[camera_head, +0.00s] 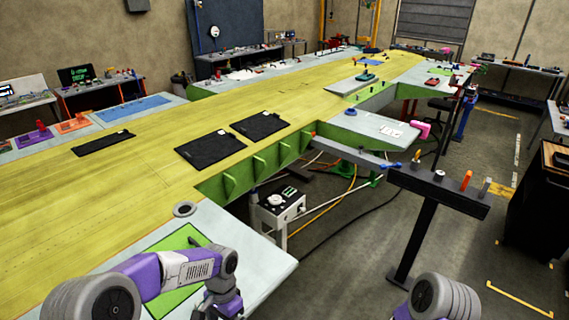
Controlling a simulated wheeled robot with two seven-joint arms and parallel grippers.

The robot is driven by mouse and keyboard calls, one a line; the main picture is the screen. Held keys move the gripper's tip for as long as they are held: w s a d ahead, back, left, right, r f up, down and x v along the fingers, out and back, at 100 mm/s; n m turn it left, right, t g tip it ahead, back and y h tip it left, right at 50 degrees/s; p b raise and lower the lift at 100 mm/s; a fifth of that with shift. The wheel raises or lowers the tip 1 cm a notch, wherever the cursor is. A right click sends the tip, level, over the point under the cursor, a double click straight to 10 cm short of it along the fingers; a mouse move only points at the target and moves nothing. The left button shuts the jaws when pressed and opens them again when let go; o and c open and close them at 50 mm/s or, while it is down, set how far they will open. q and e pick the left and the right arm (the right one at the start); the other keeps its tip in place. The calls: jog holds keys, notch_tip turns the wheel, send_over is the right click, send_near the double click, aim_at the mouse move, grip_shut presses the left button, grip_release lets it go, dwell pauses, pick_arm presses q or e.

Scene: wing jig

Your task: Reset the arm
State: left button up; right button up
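My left arm, purple and grey, comes in at the lower left and bends downward over the front corner of the pale table. Its far end runs out of the bottom edge, and my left gripper does not show. Only a rounded grey and purple part of my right arm shows at the bottom right. My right gripper is out of view. A green rectangular mat (172,300) lies on the pale table (262,268), partly hidden behind my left arm.
A long yellow-green wing panel (150,165) fills the middle, with black mats (212,149) on it. A white box device (278,208) stands below its edge. A black stand (440,190) with small tools is at the right.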

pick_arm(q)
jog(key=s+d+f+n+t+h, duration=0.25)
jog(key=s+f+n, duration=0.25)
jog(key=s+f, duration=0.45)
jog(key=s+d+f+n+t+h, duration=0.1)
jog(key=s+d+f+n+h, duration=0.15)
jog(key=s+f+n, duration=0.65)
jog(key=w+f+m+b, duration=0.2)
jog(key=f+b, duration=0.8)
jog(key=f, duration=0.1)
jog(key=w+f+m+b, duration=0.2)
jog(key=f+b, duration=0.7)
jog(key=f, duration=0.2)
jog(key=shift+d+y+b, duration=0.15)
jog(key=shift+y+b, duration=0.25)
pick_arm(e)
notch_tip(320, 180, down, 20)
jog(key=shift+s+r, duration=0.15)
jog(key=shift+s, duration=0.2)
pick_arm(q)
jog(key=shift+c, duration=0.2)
